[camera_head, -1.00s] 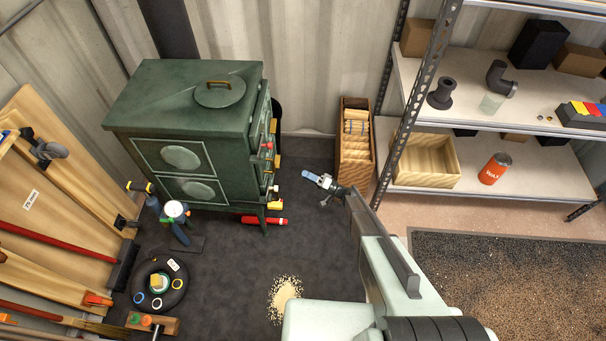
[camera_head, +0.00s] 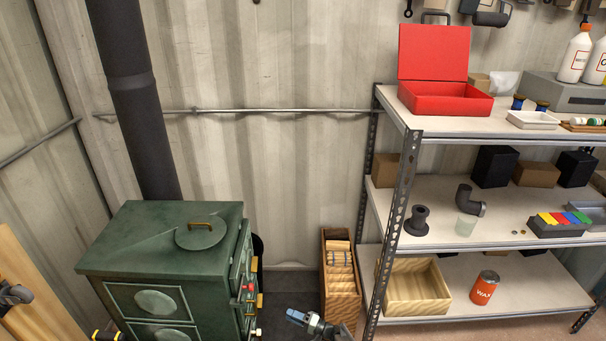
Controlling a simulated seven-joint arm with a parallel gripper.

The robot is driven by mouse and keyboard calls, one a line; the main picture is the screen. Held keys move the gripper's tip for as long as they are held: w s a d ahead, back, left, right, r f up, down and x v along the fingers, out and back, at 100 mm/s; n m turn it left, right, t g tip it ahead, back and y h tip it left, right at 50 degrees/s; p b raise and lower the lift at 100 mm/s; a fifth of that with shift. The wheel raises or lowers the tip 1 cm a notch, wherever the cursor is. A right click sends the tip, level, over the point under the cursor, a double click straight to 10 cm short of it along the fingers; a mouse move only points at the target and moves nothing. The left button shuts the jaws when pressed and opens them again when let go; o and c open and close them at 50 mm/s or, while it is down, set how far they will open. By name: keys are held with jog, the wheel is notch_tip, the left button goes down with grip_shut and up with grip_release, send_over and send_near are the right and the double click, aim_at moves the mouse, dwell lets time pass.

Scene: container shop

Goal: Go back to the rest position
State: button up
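My gripper (camera_head: 297,317) shows at the bottom edge of the head view, with a light blue piece at its tip. It is small and partly cut off, so I cannot tell whether its fingers are open or shut, or whether the blue piece is held or part of the gripper. It is in front of the narrow wooden box and right of the green stove (camera_head: 170,255). Most of my arm is below the frame.
A metal shelf unit (camera_head: 400,200) stands at the right with a red open box (camera_head: 445,104), a wooden crate (camera_head: 415,290) and an orange wax can (camera_head: 485,287). A narrow wooden box (camera_head: 341,290) stands between stove and shelf. The corrugated wall is behind.

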jog(key=s+d+f+g+h, duration=0.3)
jog(key=s+g+h, duration=0.25)
jog(key=s, duration=0.65)
jog(key=s+d+f+g+h, duration=0.2)
jog(key=s+g+h, duration=0.3)
jog(key=s, duration=0.7)
jog(key=s+d+r+n+g+h, duration=0.1)
jog(key=s+d+r, duration=0.3)
jog(key=s, duration=0.5)
jog(key=s+d+r+n+g+h, duration=0.1)
jog(key=s+d+r+h, duration=0.3)
jog(key=s+d, duration=0.3)
jog(key=s+d+r+g+h, duration=0.1)
jog(key=s+d+r, duration=0.3)
jog(key=s, duration=0.8)
jog(key=shift+d+r+n+h, duration=0.25)
jog(key=shift+d+n+h, duration=0.15)
jog(key=shift+d+h, duration=0.4)
jog(key=shift+a, duration=0.1)
